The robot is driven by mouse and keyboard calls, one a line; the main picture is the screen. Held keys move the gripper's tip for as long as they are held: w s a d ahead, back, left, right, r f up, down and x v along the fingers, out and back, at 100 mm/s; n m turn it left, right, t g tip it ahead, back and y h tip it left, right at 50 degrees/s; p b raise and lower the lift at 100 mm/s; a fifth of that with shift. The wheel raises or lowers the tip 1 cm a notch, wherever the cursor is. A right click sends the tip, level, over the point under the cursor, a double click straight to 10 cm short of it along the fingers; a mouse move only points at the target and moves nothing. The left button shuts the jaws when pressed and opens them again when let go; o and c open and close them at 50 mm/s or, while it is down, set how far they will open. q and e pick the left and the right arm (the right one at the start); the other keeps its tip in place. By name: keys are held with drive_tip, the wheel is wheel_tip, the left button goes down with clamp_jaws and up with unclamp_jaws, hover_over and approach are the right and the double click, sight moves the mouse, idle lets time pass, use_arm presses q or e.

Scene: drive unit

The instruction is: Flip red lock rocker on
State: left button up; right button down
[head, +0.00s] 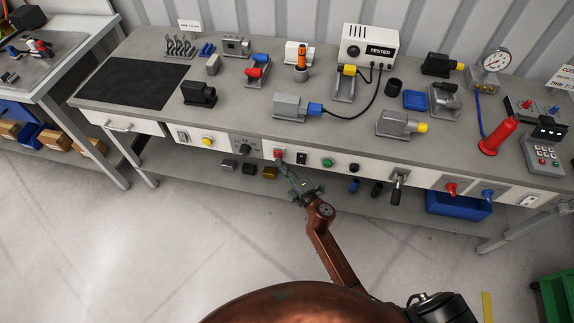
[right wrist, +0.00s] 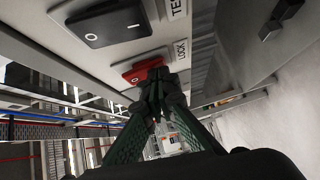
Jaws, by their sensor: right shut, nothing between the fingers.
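The red lock rocker (head: 278,153) is on the white front panel of the workbench. In the right wrist view the red rocker (right wrist: 140,70) sits beside a LOCK label (right wrist: 181,50), with a round mark on its visible end. My right gripper (head: 283,164) is shut and empty, its fingertips at the rocker. In the right wrist view the fingertips of my right gripper (right wrist: 155,82) cover part of the rocker and seem to touch it or nearly so. Which way the rocker is tipped I cannot tell. My left gripper is out of view.
A black rocker (head: 301,158) is just right of the red one; the wrist view shows the black rocker (right wrist: 105,22) by a TEST label. A dark knob (head: 244,150) is to the left, a green button (head: 327,163) to the right.

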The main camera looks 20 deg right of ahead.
drive_tip(key=shift+p, duration=0.3)
drive_tip(key=shift+a, duration=0.1)
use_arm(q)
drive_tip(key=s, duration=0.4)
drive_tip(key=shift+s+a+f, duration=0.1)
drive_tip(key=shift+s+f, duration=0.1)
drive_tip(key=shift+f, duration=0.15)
use_arm(e)
drive_tip(key=s+f, duration=0.2)
drive_tip(key=s, duration=1.1)
drive_tip(key=shift+d, duration=0.25)
